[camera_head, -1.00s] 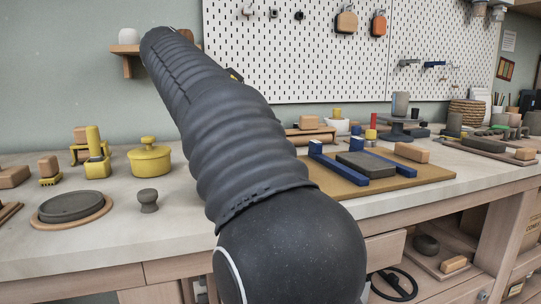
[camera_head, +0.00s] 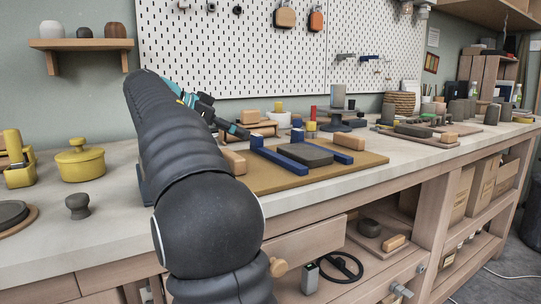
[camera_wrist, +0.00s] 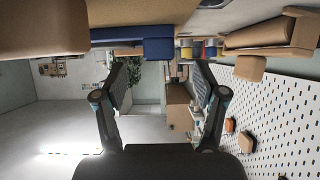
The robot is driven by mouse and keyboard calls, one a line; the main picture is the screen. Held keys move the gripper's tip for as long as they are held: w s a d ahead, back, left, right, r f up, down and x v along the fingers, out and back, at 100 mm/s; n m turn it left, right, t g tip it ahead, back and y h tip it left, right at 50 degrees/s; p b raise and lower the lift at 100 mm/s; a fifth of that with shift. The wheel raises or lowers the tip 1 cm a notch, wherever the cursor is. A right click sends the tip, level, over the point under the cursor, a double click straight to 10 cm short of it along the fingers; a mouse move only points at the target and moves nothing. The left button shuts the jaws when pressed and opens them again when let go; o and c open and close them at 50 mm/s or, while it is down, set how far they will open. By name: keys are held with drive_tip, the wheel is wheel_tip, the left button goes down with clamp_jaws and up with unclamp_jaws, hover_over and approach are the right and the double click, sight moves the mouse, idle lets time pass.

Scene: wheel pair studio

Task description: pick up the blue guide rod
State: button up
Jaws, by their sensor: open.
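Two long blue bars lie on a tan board (camera_head: 262,183): a left bar (camera_head: 281,157) and a right bar (camera_head: 327,150), on either side of a dark grey block (camera_head: 304,153). Each has a raised blue block at its far end. I cannot tell which blue piece is the guide rod. My gripper (camera_head: 240,130) is just left of and behind the left bar, partly hidden by my arm. In the wrist view my gripper (camera_wrist: 162,72) is open and empty, its fingers apart. A blue block (camera_wrist: 150,48) shows beyond the fingertips, apart from them.
Wooden blocks (camera_head: 233,162) (camera_head: 349,142) sit on or beside the board. A red post (camera_head: 313,114), a white bowl (camera_head: 282,119) and a grey stand (camera_head: 338,118) stand behind. A yellow pot (camera_head: 82,158) is at left. The pegboard (camera_head: 240,60) closes off the back.

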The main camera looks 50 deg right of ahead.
sight(253, 137)
drive_tip(key=shift+x, duration=2.75)
drive_tip(key=shift+s+r, duration=0.1)
drive_tip(key=shift+r, duration=0.05)
drive_tip(key=c, duration=1.3)
